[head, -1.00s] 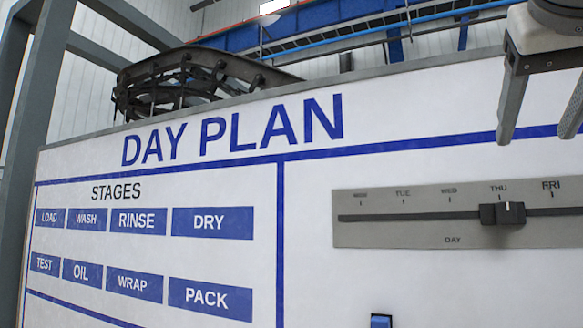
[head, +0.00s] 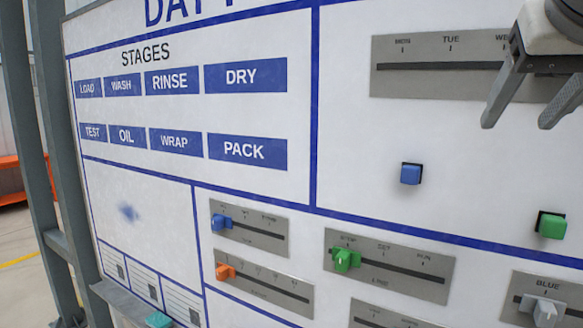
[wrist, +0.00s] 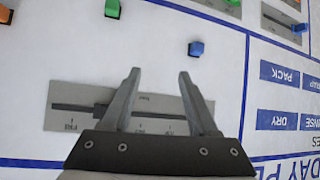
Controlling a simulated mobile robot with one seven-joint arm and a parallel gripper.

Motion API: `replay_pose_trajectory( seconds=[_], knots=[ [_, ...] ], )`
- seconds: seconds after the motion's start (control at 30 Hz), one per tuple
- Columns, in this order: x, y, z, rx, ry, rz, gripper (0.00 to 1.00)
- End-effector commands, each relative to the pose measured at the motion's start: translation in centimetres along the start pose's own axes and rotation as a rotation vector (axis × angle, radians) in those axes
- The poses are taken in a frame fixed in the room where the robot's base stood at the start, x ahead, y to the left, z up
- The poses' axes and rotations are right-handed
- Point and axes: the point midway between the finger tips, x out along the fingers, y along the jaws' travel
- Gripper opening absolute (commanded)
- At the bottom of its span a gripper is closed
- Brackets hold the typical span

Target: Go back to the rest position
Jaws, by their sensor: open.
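My gripper (head: 514,112) is at the upper right of the head view, in front of the day slider panel (head: 413,86) on the white board. Its two grey fingers are spread apart with nothing between them. In the wrist view my gripper (wrist: 155,72) is also open and empty, with the day slider panel (wrist: 68,104) behind the fingers. I cannot tell if the fingertips touch the board.
A blue button (head: 410,173) and a green button (head: 551,225) stick out from the board. Below are sliders with a blue knob (head: 221,222), an orange knob (head: 225,271), a green knob (head: 345,259) and a grey knob (head: 544,311). A grey post (head: 48,150) stands at the left.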

Motion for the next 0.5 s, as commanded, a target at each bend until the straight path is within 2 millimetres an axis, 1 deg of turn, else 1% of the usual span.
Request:
replay_pose_trajectory(
  seconds=[0.03, 0.07, 0.1, 0.17, 0.2, 0.27, 0.3, 0.37, 0.4, 0.47, 0.5],
  knots=[
    [1.8, -1.1, 2.1, -0.022, -0.038, -0.027, 0.60],
    [2.8, -1.8, 3.4, -0.035, -0.060, -0.041, 0.60],
    [4.0, -2.6, 5.0, -0.052, -0.086, -0.060, 0.60],
    [5.8, -3.8, 7.7, -0.074, -0.128, -0.088, 0.60],
    [7.0, -4.5, 9.5, -0.089, -0.157, -0.106, 0.60],
    [8.5, -5.6, 12.5, -0.111, -0.198, -0.131, 0.60],
    [9.5, -6.3, 14.5, -0.125, -0.226, -0.149, 0.60],
    [10.8, -7.2, 17.7, -0.146, -0.267, -0.172, 0.60],
    [11.6, -7.7, 19.8, -0.160, -0.295, -0.186, 0.60],
    [12.5, -8.4, 22.8, -0.178, -0.332, -0.207, 0.60],
    [13.1, -8.8, 24.6, -0.188, -0.354, -0.217, 0.60]
  ],
)
